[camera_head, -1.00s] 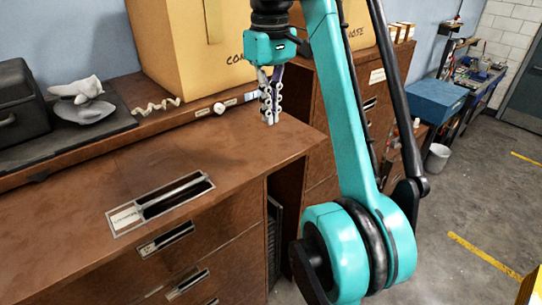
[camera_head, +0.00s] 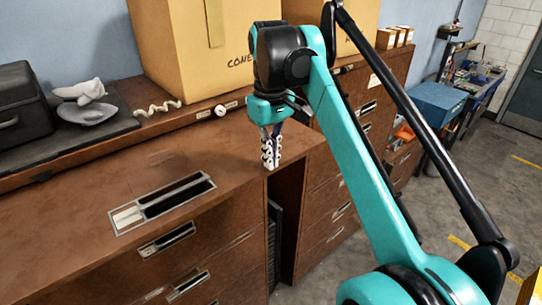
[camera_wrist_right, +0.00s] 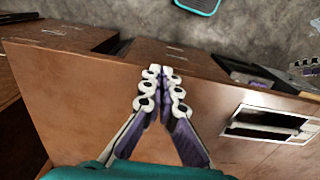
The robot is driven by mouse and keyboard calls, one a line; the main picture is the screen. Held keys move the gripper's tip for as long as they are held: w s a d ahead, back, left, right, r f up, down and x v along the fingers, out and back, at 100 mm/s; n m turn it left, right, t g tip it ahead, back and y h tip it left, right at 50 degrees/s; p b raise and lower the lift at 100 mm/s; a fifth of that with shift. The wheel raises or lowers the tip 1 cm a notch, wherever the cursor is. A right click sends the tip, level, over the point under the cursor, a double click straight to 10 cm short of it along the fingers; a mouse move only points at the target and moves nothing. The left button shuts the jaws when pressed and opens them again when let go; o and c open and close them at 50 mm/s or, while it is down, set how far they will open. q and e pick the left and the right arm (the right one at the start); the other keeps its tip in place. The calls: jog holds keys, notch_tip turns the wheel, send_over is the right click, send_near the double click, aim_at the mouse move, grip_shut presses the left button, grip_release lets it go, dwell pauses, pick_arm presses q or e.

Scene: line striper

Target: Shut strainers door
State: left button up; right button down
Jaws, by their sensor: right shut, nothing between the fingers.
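My right gripper (camera_head: 270,164) is shut and empty, pointing down over the right end of the brown cabinet top (camera_head: 80,205). In the right wrist view its fingertips (camera_wrist_right: 161,72) are together near the top's edge; I cannot tell whether they touch it. A recessed handle with a pale label (camera_head: 127,217) is set in the top. It also shows in the right wrist view (camera_wrist_right: 268,123). The label is too small to read, so I cannot tell which panel is the strainers door. A dark gap (camera_head: 288,195) opens beside the cabinet's right end. My left gripper is not in view.
Large cardboard boxes (camera_head: 190,55) stand on the back shelf. A black case (camera_head: 22,105) and a grey dish (camera_head: 87,112) are at the left. Another brown cabinet (camera_head: 330,205) stands right of the gap. Grey floor (camera_head: 480,195) is open at the right.

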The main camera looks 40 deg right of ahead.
jog(key=shift+w+f, duration=0.1)
jog(key=shift+f+b, duration=0.55)
jog(key=shift+f, duration=0.05)
jog(key=w+f+t+b, duration=0.2)
jog(key=f+t+b, duration=0.2)
jog(key=f+b, duration=0.5)
jog(key=w+f+t+b, duration=0.35)
jog(key=f+b, duration=0.25)
jog(key=f, duration=0.6)
jog(key=w+a+f+t+b, duration=0.1)
jog(key=w+f+t+b, duration=0.2)
jog(key=w, duration=0.6)
jog(key=w+f+t+y+b, duration=0.1)
jog(key=w+f+t+b, duration=0.2)
jog(key=w+f+b, duration=0.5)
jog(key=shift+w+a+f+b, duration=0.3)
jog(key=shift+w+a+b, duration=0.05)
jog(key=shift+a+b, duration=0.1)
